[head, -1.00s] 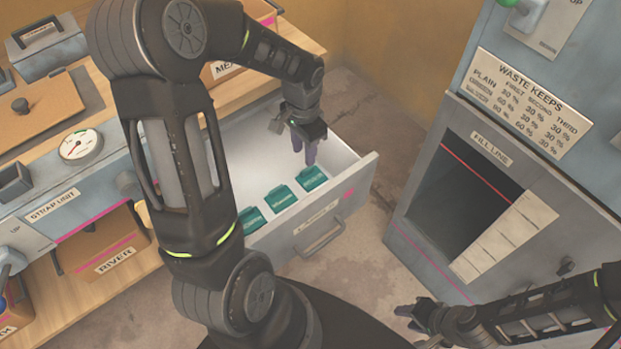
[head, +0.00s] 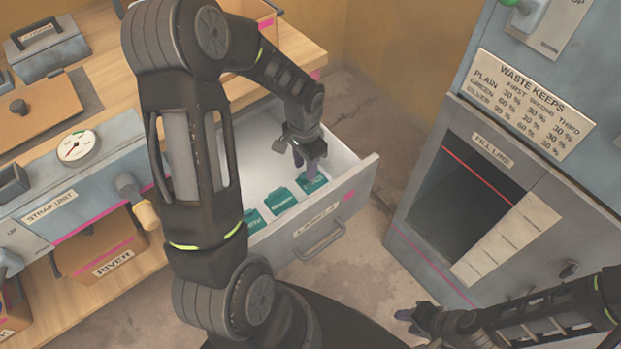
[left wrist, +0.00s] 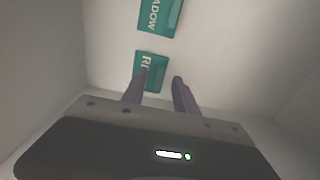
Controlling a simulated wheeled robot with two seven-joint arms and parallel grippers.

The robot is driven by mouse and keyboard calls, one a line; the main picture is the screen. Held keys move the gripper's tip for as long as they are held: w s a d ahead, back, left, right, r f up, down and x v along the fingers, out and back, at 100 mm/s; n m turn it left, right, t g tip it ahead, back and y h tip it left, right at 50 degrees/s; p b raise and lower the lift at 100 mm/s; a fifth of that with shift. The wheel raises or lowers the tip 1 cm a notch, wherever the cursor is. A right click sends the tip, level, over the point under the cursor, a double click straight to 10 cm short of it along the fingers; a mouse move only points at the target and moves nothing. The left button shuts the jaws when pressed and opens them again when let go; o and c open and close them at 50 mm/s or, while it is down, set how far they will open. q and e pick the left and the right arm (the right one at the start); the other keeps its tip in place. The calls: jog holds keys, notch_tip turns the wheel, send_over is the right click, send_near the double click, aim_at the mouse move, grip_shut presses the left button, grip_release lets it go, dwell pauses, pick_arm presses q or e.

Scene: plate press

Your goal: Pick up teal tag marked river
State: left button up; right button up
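Three teal tags lie in a row on the floor of an open white drawer (head: 355,180). The tag by my left gripper (head: 307,168) is the one at the right end (head: 314,184). In the left wrist view, the near teal tag (left wrist: 150,66) shows the letters "RI"; the rest is hidden by a finger.
The drawer walls stand close around the left gripper. A strap unit (head: 50,206) and a bin labelled RIVER (head: 112,262) are on the left. A grey cabinet with a fill line (head: 490,150) stands at the right. Bare floor lies between.

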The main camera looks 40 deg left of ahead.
pick_arm(q)
jog(key=shift+f, duration=0.9)
grip_shut()
